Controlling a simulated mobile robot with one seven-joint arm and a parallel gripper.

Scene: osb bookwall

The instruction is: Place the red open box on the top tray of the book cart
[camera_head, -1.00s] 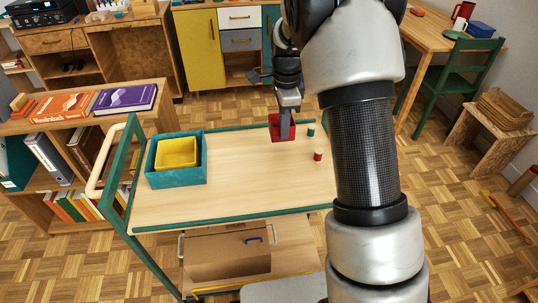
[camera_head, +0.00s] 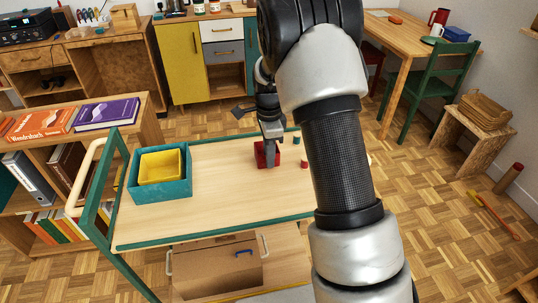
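The red open box (camera_head: 260,160) is upright over the right half of the top tray of the book cart (camera_head: 215,210). My gripper (camera_head: 270,153) points down from above, with its fingers at the box's wall, and appears shut on it. The fingers hide part of the box. I cannot tell whether the box's bottom touches the tray or hangs just above it.
A teal box (camera_head: 175,190) with a yellow box (camera_head: 161,167) inside stands on the tray's left. A small teal cylinder (camera_head: 296,140) and a red cylinder (camera_head: 304,163) stand right of the red box. The tray's middle is clear. My arm hides its right end.

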